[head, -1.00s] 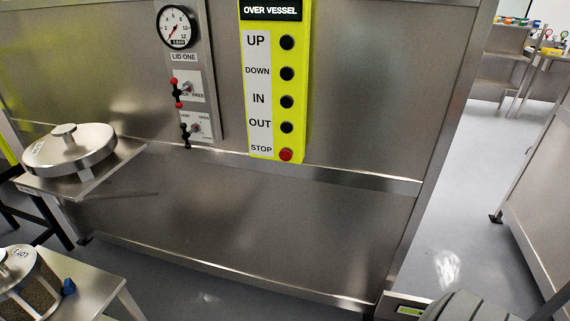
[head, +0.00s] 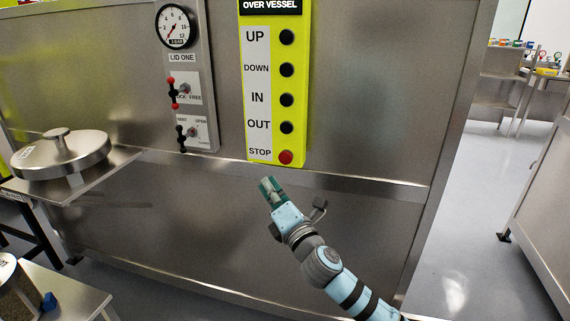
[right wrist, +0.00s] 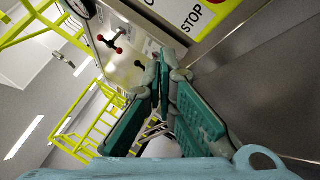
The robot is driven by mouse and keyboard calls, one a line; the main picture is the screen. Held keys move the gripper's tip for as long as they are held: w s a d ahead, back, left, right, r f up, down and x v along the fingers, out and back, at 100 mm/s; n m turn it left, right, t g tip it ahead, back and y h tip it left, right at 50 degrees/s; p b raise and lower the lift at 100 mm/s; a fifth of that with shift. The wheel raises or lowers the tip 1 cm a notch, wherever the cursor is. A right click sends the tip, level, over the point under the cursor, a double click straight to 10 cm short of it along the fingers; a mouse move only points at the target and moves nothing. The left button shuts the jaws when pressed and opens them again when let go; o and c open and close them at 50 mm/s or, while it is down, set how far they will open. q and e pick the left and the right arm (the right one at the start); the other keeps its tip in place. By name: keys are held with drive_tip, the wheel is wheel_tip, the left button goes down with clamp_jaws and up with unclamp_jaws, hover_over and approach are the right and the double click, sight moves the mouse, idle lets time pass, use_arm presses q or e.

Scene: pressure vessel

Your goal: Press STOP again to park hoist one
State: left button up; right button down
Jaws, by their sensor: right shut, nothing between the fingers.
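The yellow hoist panel (head: 276,90) headed "OVER VESSEL" is fixed upright on the steel wall, with black buttons marked UP, DOWN, IN and OUT. The red STOP button (head: 286,157) is at its bottom, uncovered in the head view. My right gripper (head: 268,186) is shut and empty, just below and left of the STOP button, apart from it. In the right wrist view, its green-padded fingers (right wrist: 162,62) meet at the tips, and the panel's STOP label (right wrist: 192,17) shows at the top. The left gripper is not in view.
A LID ONE plate with a gauge (head: 175,27) and two levers (head: 187,131) is left of the panel. A round steel lid (head: 62,154) rests on a shelf at left. A ledge (head: 350,184) runs below the panel. Open floor (head: 460,220) lies right.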

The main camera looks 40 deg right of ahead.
sight(285, 158)
drive_tip(key=w+d+b, duration=0.2)
drive_tip(key=w+d, duration=0.3)
drive_tip(key=d, duration=0.2)
drive_tip(key=shift+d, duration=0.15)
idle(0.4)
drive_tip(key=shift+w+f, duration=0.1)
idle(1.1)
drive_tip(key=shift+w+d, duration=0.2)
drive_tip(key=shift+d, duration=0.15)
drive_tip(key=shift+w+d, duration=0.25)
drive_tip(key=shift+d, duration=0.1)
idle(0.7)
drive_tip(key=shift+s+a, duration=0.55)
drive_tip(key=shift+a, duration=0.15)
